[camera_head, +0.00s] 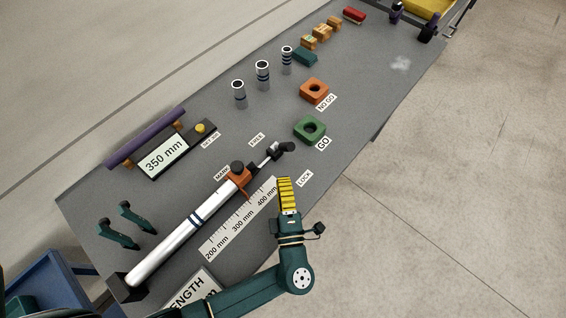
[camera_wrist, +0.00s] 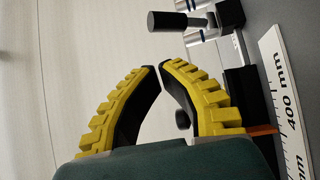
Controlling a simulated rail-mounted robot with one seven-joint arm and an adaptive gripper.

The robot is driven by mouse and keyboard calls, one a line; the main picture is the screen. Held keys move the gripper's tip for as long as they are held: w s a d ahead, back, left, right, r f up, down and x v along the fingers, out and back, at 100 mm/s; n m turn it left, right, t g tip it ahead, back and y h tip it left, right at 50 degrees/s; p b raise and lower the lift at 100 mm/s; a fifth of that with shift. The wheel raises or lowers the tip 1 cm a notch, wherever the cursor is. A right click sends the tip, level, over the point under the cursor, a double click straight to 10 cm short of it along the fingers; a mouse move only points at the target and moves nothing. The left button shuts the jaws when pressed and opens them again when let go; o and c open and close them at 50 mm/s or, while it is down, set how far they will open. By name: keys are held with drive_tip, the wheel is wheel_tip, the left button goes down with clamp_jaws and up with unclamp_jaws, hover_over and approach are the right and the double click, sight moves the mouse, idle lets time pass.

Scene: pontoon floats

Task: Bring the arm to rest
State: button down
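My gripper (camera_head: 285,180) has yellow ridged fingers on a dark green arm. In the head view it is near the table's front edge, right of the ruler's 400 mm end. In the wrist view the fingers (camera_wrist: 160,67) curve together and their tips meet, with nothing seen between them. A white tube (camera_head: 180,240) with an orange clamp (camera_head: 243,182) and black knob lies along the ruler (camera_head: 240,220), left of my gripper. A black-tipped rod end (camera_head: 284,148) is beyond my fingertips; it also shows in the wrist view (camera_wrist: 168,21). My gripper appears apart from these.
A green GO block (camera_head: 310,130) and an orange NO GO block (camera_head: 314,90) sit farther up the table. Several striped cylinders (camera_head: 262,74) stand behind them. A 350 mm display (camera_head: 164,156) is at left. Open floor (camera_head: 440,210) lies right of the table.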

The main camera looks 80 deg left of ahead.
drive_tip(key=shift+s+d, duration=0.1)
drive_tip(key=shift+d, duration=0.55)
